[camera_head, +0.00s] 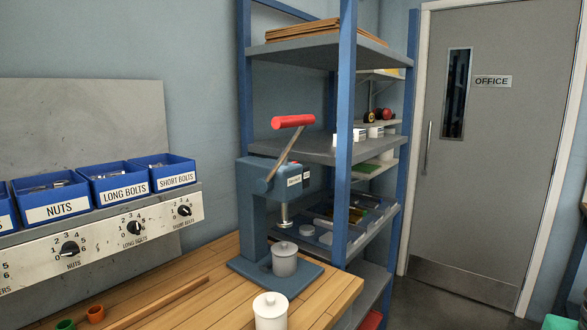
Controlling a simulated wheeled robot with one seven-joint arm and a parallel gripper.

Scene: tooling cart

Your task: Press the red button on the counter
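I see no red button on the part of the wooden counter (195,285) that is in view. The most prominent red part here is the bar grip (293,122) on the lever of a blue press (258,210), which stands at the counter's right end. My gripper is not in view.
A grey lidded container (285,262) sits on the press base, under its ram. A white lidded jar (270,312) stands in front. Small green (66,324) and orange (96,314) cups and a wooden strip (160,300) are at front left. Blue bins (120,183) sit above a dial panel (110,235).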

